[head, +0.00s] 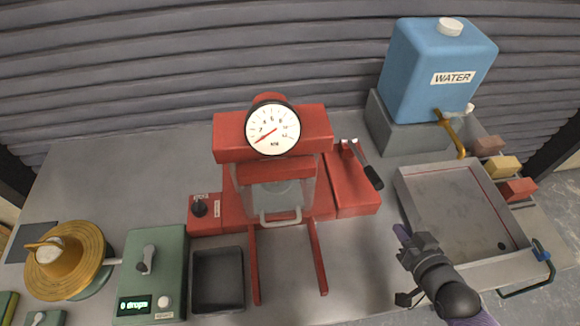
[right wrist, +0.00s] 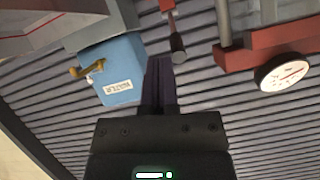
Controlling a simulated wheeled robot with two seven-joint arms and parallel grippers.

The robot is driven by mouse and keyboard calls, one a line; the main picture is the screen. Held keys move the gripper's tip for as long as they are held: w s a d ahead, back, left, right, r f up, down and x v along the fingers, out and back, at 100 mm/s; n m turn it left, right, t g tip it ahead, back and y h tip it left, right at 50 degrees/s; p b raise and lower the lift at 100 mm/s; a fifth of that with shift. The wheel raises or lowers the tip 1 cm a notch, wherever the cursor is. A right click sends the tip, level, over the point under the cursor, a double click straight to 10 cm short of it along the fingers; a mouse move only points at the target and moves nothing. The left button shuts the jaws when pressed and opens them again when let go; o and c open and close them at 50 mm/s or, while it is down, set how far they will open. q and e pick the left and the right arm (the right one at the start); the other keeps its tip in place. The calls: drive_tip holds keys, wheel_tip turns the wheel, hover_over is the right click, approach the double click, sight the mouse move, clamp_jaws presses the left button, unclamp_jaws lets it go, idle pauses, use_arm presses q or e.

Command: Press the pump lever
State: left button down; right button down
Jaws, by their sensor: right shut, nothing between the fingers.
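The pump lever (head: 371,174) has a black grip and sticks out from the red base at the right side of the red press (head: 272,150). It slants down toward the front right. My right gripper (head: 402,238) is shut and empty, below and to the right of the lever grip, near the left edge of the grey tray. In the right wrist view the lever grip (right wrist: 178,48) is just beyond the shut fingers (right wrist: 159,70), with no clear contact. The dial gauge (head: 273,128) sits on the press's top beam. My left gripper is out of view.
A grey metal tray (head: 402,194) lies right of the lever. A blue water tank (head: 432,60) with a yellow tap stands behind it. A black tray (head: 217,278), a green drop counter (head: 165,262) and a brass disc (head: 95,262) stand left of the press.

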idle(0.4)
drive_tip(key=w+a+r+n+g+y+b, duration=0.1)
drive_tip(key=w+a+r+n+b, duration=0.25)
drive_tip(key=w+r+b, duration=0.4)
wheel_tip(320, 180, up, 6)
drive_tip(key=s+h+b, duration=0.2)
drive_tip(key=b, duration=0.1)
drive_tip(key=shift+s+a+f+g, duration=0.2)
drive_tip(key=shift+a+g, duration=0.1)
drive_tip(key=shift+a, duration=0.1)
